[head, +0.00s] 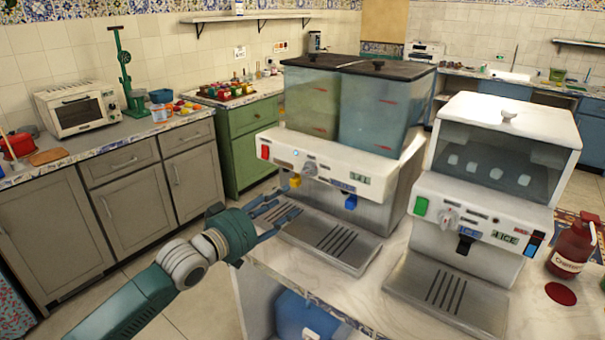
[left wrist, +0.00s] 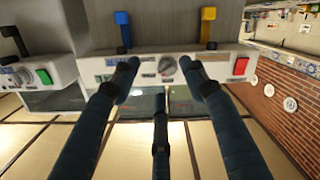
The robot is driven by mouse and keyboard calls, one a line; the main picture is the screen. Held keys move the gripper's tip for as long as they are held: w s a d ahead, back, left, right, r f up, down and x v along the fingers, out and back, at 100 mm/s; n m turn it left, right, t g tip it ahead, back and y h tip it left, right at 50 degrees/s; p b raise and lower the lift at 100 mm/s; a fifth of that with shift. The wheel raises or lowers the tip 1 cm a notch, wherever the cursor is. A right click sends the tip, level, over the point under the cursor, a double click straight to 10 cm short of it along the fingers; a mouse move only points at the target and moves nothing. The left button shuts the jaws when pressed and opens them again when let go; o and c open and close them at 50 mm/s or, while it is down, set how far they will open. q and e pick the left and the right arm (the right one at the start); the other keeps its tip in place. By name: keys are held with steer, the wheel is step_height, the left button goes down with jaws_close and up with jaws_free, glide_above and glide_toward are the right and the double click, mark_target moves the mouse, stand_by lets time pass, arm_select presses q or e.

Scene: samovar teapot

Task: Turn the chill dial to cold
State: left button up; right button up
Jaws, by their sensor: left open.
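The two-tank drink dispenser (head: 372,182) stands on the counter, with a red switch, a yellow tap, a blue tap and a small display on its white front. A round grey dial (head: 310,169) sits on that front; its labels are too small to read. In the left wrist view, which looks upside down, the dial (left wrist: 166,66) shows between my fingertips. My left gripper (head: 283,212) is open and empty, in front of the dispenser and below the dial. I cannot tell whether a finger touches the panel. My right gripper is not in view.
An ice machine (head: 480,225) with a green switch and its own dial (head: 447,217) stands to the right. A red bottle (head: 572,248) stands beyond it by a red spill. Drip trays (head: 330,238) jut out below the taps. Open floor lies left of the counter.

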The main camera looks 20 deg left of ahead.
mark_target(303, 172)
arm_select(q)
steer(key=shift+t, duration=0.4)
steer(key=w+r, duration=0.1)
steer(key=w, duration=0.2)
steer(key=w+d+r+p, duration=0.1)
steer(key=w, duration=0.3)
steer(key=w+d+r, duration=0.1)
steer(key=w, duration=0.3)
steer(key=shift+d+p, duration=0.2)
steer(key=shift+p, duration=0.15)
steer(key=shift+c, duration=0.5)
steer(key=shift+r, duration=0.1)
jaws_close()
